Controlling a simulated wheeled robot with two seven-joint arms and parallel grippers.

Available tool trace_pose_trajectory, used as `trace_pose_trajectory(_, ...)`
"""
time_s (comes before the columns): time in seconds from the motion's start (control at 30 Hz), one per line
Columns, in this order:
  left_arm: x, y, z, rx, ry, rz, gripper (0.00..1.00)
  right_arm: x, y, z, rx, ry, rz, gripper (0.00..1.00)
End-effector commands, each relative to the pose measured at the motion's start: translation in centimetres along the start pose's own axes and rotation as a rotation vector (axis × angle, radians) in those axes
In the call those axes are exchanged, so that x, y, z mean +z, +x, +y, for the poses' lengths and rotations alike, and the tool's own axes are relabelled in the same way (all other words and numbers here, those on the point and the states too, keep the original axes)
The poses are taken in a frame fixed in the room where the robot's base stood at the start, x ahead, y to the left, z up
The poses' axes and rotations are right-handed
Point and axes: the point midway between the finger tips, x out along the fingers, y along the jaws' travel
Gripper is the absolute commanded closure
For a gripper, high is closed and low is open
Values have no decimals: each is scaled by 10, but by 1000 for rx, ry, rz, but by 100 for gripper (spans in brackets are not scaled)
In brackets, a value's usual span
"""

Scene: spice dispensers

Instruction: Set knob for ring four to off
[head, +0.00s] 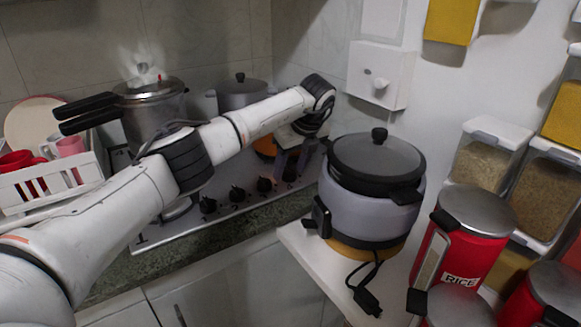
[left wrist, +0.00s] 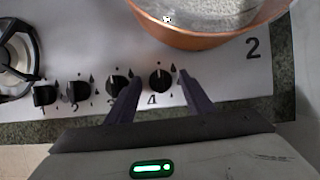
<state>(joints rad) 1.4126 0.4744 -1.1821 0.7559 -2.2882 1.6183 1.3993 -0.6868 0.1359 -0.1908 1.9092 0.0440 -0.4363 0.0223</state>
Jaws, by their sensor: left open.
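The knob for ring four (left wrist: 160,81) is a black knob in the left wrist view, with a "4" printed below it. A small light mark shows near its upper side. My left gripper (left wrist: 160,76) is open, with one dark finger on each side of this knob. I cannot tell whether the fingers touch it. In the head view my left gripper (head: 287,163) is over the right end of the knob row, partly hiding that knob. The other knobs, among them knob three (left wrist: 117,85), run to the left. My right gripper is not in view.
A copper-coloured pan (left wrist: 205,38) stands just behind the knob. A pressure cooker (head: 152,110) and a grey pot (head: 240,92) are on the stove (head: 225,215). A rice cooker (head: 372,195) stands on a white counter close to the right of my gripper.

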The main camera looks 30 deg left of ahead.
Motion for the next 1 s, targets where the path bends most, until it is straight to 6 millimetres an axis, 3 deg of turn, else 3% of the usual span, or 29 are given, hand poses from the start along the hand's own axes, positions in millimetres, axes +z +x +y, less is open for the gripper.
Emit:
trace_pose_trajectory(0.17, 0, -21, -1, -5, 1, -1, 52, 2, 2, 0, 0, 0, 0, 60)
trace_pose_trajectory(0.53, 0, -89, -1, -3, -1, -1, 52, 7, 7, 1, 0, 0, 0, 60)
trace_pose_trajectory(0.7, 1, -101, 0, -2, -1, -2, 52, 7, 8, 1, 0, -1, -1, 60)
trace_pose_trajectory(1.0, 0, -102, 0, -1, -1, -1, 52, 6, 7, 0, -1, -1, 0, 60)
